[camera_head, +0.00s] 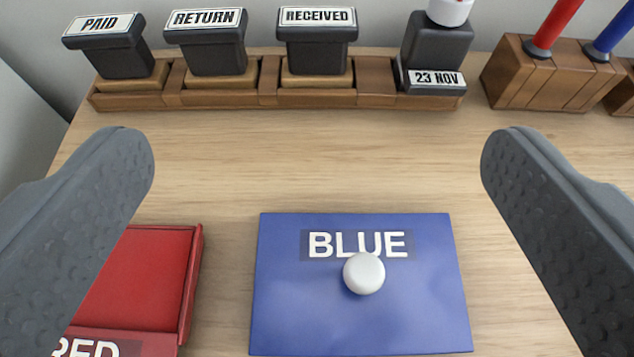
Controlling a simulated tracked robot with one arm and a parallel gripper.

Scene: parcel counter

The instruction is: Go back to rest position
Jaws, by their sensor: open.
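My gripper (318,165) is open and empty, its two grey fingers wide apart at the left and right of the view. Below and between the fingers is a blue box (300,308) with the label BLUE and a white round knob on top. At the lower left a red box (142,278) with the label RED is partly hidden behind the left finger and cut off by the frame's edge.
A wooden rack (225,99) at the back holds stamps marked PAID (104,45), RETURN (207,40), RECEIVED (318,40) and a date stamp (436,55). A wooden pen holder (540,80) stands right of it. The counter (330,150) between rack and boxes is clear.

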